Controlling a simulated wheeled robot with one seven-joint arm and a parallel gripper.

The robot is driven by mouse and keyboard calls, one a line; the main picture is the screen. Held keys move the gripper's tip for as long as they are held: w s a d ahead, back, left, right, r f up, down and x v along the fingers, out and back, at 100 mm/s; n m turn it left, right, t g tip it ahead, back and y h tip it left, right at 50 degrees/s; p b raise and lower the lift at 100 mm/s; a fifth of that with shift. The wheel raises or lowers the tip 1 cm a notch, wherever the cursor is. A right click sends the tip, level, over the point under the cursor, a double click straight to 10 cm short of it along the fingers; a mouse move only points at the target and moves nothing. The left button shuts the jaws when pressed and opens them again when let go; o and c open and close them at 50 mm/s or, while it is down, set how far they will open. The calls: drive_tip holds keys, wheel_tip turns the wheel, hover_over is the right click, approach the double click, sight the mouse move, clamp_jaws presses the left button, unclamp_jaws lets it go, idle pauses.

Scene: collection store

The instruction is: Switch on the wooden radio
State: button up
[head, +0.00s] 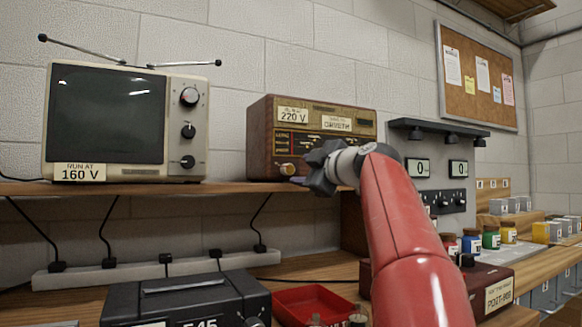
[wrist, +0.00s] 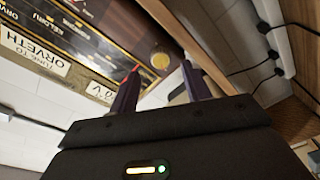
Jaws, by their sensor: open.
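The wooden radio (head: 258,140) stands on the shelf, with a "220 V" label and a second label on its front. A small light knob (head: 287,169) sits at its lower left. My gripper (head: 302,170) is in front of the radio's lower front, close to that knob, and the arm hides the radio's lower right. In the wrist view, the radio's front (wrist: 75,45) appears turned over, with a label reading "TUNE TO ORVETH". A round brass knob (wrist: 161,61) shows between the open, empty fingers (wrist: 160,68). I cannot tell whether they touch it.
A television (head: 110,115) labelled "RUN AT 160 V" stands left on the wooden shelf (head: 230,187). Below are a power strip (head: 160,270), a black device (head: 185,295) and a red tray (head: 312,303). A panel with two displays (head: 440,170) and several paint jars (head: 490,237) are right.

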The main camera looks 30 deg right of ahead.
sight(291, 170)
drive_tip(key=w, duration=0.1)
drive_tip(key=w+p, duration=0.1)
drive_tip(key=w, duration=0.2)
drive_tip(key=shift+a+r, duration=0.1)
drive_tip(key=shift+a, duration=0.15)
drive_tip(key=shift+w+p, duration=0.35)
drive_tip(key=shift+w, duration=0.05)
drive_tip(key=c, duration=1)
